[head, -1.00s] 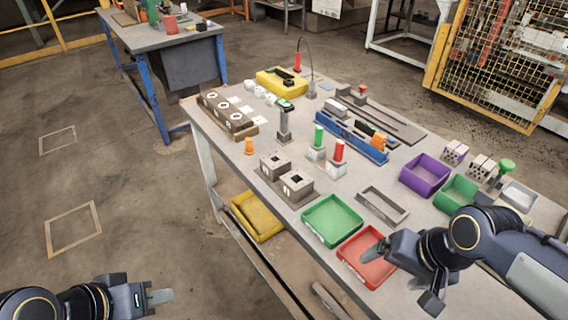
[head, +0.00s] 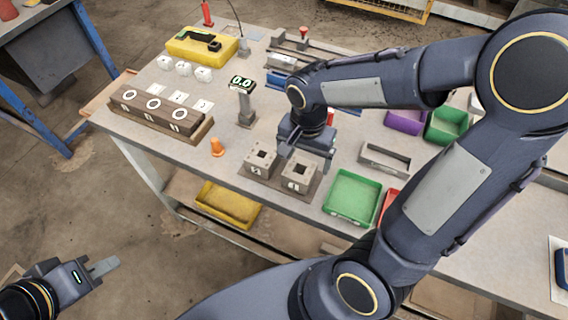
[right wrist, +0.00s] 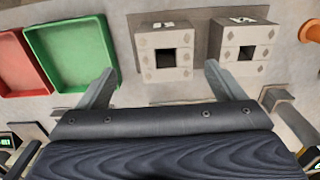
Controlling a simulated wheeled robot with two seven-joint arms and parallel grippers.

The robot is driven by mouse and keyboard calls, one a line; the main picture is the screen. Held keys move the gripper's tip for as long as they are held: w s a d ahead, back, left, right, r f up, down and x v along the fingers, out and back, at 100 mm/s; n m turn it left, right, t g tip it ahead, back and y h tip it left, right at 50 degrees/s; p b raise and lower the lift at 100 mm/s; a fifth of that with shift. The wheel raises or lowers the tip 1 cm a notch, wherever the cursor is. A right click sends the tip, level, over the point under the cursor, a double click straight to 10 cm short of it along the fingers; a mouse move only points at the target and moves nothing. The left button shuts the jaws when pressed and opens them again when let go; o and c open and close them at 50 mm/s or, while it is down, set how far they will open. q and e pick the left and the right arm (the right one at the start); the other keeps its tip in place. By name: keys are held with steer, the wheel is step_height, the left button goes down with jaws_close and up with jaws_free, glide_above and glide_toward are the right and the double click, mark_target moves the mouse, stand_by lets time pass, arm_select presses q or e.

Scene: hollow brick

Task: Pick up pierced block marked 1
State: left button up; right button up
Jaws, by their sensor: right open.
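In the head view one is the left block (head: 259,162) and one the right block (head: 298,179). In the right wrist view the right block (right wrist: 164,60) is at the left and the other (right wrist: 243,50) at the right. Their white marks are too small to read surely. My right gripper (right wrist: 160,84) is open and empty above and behind the blocks, fingers spread about the nearer side of one. My left gripper (head: 104,267) is off the table; its jaws are unclear.
A green tray (head: 352,197) is right of the blocks, with a red tray (head: 387,207) partly hidden behind my arm. An orange peg (head: 217,148) and a post with a display (head: 245,105) stand left and behind. A yellow bin (head: 229,205) is below the table edge.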

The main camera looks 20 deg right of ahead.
steer(key=f, duration=0.7)
steer(key=shift+w+a+f, duration=0.25)
steer(key=shift+w+f, duration=0.1)
steer(key=shift+f, duration=0.05)
steer(key=c, duration=1.3)
